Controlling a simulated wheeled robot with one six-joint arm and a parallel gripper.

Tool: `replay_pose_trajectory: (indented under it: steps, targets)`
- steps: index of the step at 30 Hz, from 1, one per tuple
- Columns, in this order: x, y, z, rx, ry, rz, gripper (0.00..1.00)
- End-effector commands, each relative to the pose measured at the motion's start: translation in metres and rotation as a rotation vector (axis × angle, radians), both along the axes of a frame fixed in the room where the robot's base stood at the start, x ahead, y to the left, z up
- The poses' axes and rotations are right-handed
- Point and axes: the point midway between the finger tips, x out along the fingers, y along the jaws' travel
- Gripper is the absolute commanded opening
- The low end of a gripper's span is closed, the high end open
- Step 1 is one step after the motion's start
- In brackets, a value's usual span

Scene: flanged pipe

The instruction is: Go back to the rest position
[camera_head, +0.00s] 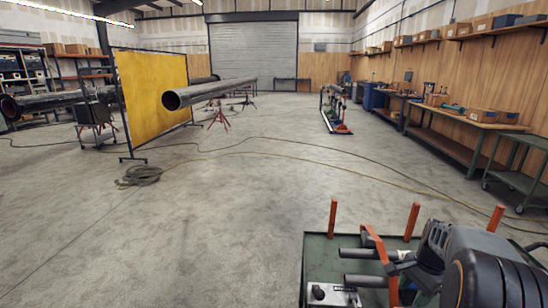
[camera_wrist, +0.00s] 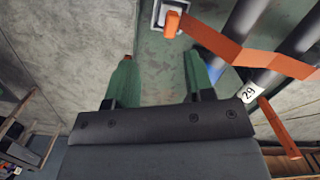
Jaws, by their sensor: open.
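My gripper (camera_wrist: 157,75) shows in the wrist view with its two green fingers spread wide apart. Nothing sits between them. Below the fingers is a worn green surface. In the head view my arm is folded at the bottom right, low over the green deck (camera_head: 320,255), and its fingertips are hard to make out there. Grey pipe pieces (camera_head: 366,281) lie on the deck beside an orange bracket (camera_head: 379,258). In the wrist view the dark pipes (camera_wrist: 252,22) and the orange bracket (camera_wrist: 225,47) are to the right of the fingers, apart from them. A tag (camera_wrist: 249,93) reads 29.
A hose coil (camera_head: 140,175) and cables lie on the floor. Workbenches (camera_head: 455,120) line the right wall, with a green cart (camera_head: 518,182) nearer. The middle floor is largely open.

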Motion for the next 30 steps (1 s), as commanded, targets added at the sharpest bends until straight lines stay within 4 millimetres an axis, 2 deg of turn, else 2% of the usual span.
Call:
replay_pose_trajectory:
  steps: [3,9,12,15,19,24,30]
  targets:
    - [-0.02,0.04,0.02,-0.044,-0.046,0.327,0.49]
    - [-0.057,0.118,0.058,-0.144,-0.135,0.851,0.49]
    - [-0.076,0.151,0.075,-0.192,-0.184,1.044,0.49]
    - [-0.092,0.175,0.088,-0.23,-0.229,1.161,0.49]
    - [-0.104,0.197,0.103,-0.261,-0.281,1.238,0.49]
    - [-0.106,0.212,0.122,-0.289,-0.338,1.291,0.49]
    - [-0.106,0.215,0.122,-0.288,-0.341,1.302,0.49]
